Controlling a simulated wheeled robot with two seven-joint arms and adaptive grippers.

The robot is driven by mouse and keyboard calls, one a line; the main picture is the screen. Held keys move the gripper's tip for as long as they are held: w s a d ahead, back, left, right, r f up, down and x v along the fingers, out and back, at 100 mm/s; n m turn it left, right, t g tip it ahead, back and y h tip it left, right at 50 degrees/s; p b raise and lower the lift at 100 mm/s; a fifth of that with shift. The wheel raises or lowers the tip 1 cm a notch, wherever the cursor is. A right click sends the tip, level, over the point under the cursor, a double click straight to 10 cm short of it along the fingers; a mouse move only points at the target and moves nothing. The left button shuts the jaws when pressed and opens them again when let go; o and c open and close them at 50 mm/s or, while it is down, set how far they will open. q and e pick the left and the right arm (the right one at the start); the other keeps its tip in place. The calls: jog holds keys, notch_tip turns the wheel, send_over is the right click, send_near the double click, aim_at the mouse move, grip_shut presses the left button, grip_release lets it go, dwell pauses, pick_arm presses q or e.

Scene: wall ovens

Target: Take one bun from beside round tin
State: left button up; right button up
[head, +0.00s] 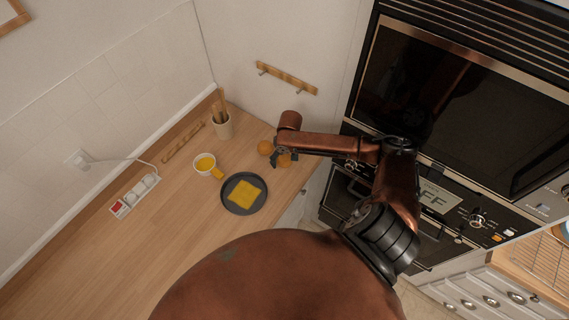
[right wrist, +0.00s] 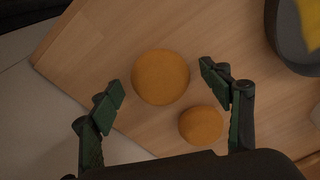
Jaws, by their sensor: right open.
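Two round orange-brown buns lie on the wooden counter near its corner. The larger-looking bun (right wrist: 161,77) lies between my open fingertips in the right wrist view, with a gap on both sides; one bun (head: 265,148) also shows in the head view. The other bun (right wrist: 201,125) lies close beside it, nearer my palm. The round dark tin (head: 229,203) holds a yellow square piece, and its edge shows at upper right in the right wrist view (right wrist: 284,47). My right gripper (head: 279,159) is open above the buns, partly hiding them in the head view. My left gripper is not in view.
A white cup (head: 203,163) with yellow contents, a utensil holder (head: 222,127) and a power strip (head: 135,194) stand on the counter. The wall ovens (head: 455,90) rise at right. The counter's left front is clear.

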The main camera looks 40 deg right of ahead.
jog(key=shift+c, duration=0.7)
jog(key=c, duration=1.1)
